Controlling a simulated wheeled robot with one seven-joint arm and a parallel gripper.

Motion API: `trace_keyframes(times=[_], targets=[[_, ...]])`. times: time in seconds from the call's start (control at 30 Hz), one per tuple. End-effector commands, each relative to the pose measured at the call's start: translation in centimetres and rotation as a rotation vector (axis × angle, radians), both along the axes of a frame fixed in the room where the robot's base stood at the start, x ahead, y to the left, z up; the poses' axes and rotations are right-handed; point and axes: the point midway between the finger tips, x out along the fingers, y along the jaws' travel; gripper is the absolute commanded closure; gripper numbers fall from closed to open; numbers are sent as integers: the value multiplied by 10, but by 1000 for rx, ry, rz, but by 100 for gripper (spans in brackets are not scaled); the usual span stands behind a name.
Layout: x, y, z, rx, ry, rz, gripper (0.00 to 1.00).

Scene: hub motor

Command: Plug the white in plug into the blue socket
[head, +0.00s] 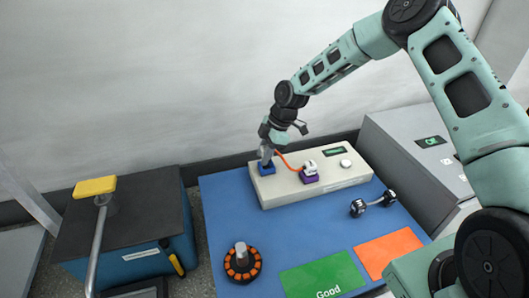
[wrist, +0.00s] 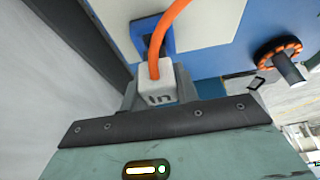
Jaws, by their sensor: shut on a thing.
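My gripper (head: 266,153) is shut on the white in plug (wrist: 160,92), which has "In" printed on its face and an orange cable leaving it. The wrist view shows the plug between my fingers (wrist: 150,95). The blue socket (head: 267,169) is at the left end of the beige box, directly under my gripper in the head view. The blue socket's frame (wrist: 137,33) shows just beyond the plug in the wrist view. The plug and cable hide part of the socket, and I cannot tell whether the plug is inside it.
Another white plug (head: 308,167) stands in the purple socket (head: 310,178) on the beige box (head: 285,192). A hub motor (head: 242,263) with an orange ring lies front left on the blue mat (head: 225,205). A small dark part (head: 373,204), a green pad (head: 322,276) and an orange pad (head: 388,252) lie right.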

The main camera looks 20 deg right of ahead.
Motion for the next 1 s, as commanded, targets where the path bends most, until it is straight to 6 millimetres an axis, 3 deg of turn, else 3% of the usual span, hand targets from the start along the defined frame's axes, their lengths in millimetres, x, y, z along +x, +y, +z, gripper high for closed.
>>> trace_keyframes(times=[1.0], targets=[[0,0,-12,0,0,0,99]])
